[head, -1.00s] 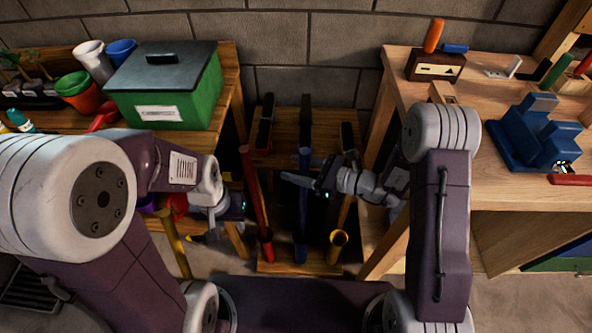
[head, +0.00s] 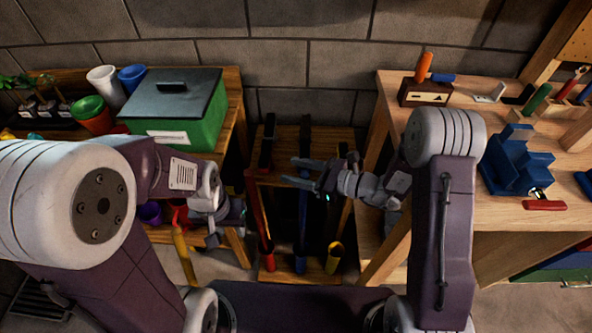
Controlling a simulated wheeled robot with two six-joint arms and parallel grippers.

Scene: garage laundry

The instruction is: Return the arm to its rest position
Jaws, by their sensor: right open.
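My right gripper (head: 290,171) reaches left from the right arm over the gap between the two benches. Its two fingers are spread apart with nothing between them. It hangs above the low wooden rack (head: 284,133) with red, blue and yellow tools. My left gripper (head: 230,220) is at the left bench's front edge, partly hidden behind its own arm. I cannot make out its fingers clearly.
The left bench holds a green box (head: 205,128) with a dark lid, cups and plants. The right bench (head: 440,92) holds a blue vise-like block (head: 516,165), a red-handled tool (head: 544,205) and a small wooden box (head: 431,93). A block wall stands behind.

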